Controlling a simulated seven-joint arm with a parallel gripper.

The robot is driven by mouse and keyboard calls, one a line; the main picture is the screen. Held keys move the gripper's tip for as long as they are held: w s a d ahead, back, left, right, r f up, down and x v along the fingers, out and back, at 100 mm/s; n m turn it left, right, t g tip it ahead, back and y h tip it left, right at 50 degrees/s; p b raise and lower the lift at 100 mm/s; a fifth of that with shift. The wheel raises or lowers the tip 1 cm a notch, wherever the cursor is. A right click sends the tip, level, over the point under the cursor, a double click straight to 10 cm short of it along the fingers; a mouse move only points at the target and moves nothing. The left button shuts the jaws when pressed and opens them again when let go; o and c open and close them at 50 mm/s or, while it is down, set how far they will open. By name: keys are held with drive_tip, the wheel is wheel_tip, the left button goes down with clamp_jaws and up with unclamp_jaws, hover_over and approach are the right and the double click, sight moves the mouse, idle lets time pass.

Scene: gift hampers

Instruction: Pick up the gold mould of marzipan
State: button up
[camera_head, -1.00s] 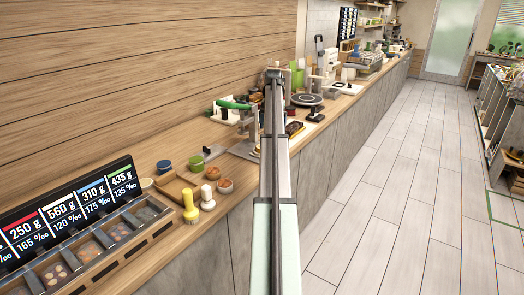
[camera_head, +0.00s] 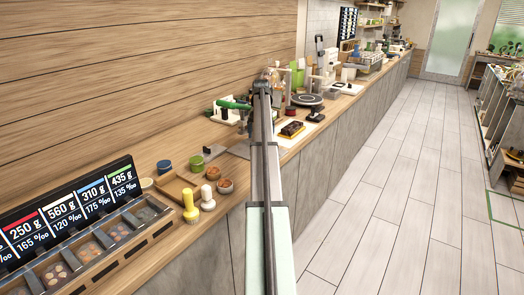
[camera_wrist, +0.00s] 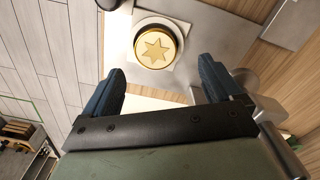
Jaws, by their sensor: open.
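A metal cylinder part (camera_wrist: 245,78) stands close to the right finger.

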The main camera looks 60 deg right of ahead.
drive_tip(key=shift+s+a+f, duration=0.1)
drive_tip(key=shift+s+f, duration=0.1)
drive_tip(key=shift+f, duration=1.15)
drive_tip(key=shift+s+a+f, duration=0.1)
drive_tip(key=shift+s+f, duration=0.05)
drive_tip(key=shift+f, duration=1.15)
drive_tip(key=c, duration=1.2)
drive_tip(key=shift+o, duration=0.2)
drive_tip(key=shift+r, duration=0.1)
